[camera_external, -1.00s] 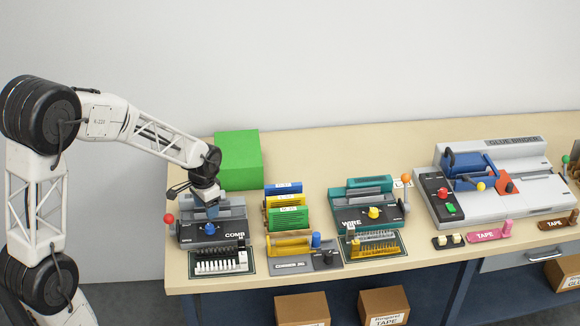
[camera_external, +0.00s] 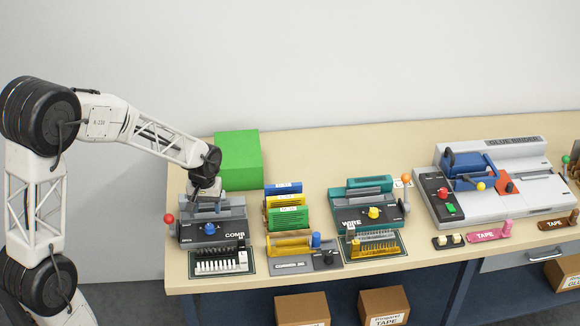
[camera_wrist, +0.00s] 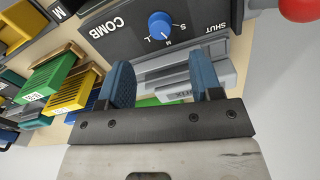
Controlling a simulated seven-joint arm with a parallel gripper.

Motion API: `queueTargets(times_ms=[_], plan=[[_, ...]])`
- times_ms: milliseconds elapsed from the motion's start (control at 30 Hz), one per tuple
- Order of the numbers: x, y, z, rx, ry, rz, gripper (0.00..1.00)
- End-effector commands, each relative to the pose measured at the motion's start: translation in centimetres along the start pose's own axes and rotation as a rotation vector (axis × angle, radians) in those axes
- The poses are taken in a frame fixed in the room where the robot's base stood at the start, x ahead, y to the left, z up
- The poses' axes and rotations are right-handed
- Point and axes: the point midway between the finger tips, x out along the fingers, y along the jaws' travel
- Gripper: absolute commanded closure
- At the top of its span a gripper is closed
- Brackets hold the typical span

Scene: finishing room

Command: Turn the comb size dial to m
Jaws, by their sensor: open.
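The blue comb size dial (camera_external: 210,228) sits on the front of the dark grey COMB machine (camera_external: 190,234). In the wrist view the dial (camera_wrist: 161,24) is at the top, with S, M and L around it. A white mark on its edge appears to point toward M. My gripper (camera_wrist: 161,78) is open, its two blue fingers apart, with nothing held between them. The dial lies beyond the fingertips, clear of them. In the external view my gripper (camera_external: 206,192) is over the back of the machine, and its fingers are hard to make out.
A red-knobbed lever (camera_external: 169,219) stands at the machine's left side. A green box (camera_external: 238,160) is behind it. Coloured comb boxes (camera_external: 286,217) and the teal WIRE machine (camera_external: 340,212) stand to the right. A tray of combs (camera_external: 221,261) lies in front.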

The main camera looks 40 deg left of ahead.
Motion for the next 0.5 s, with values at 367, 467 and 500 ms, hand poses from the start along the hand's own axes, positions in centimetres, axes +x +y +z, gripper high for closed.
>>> queueTargets(times_ms=[367,467,500], plan=[[0.01,-0.01,0.02,-0.513,0.000,0.000,0.41],[0.01,-0.01,0.02,-0.613,0.000,0.000,0.41],[0.01,-0.01,0.02,-0.644,0.000,0.000,0.41]])
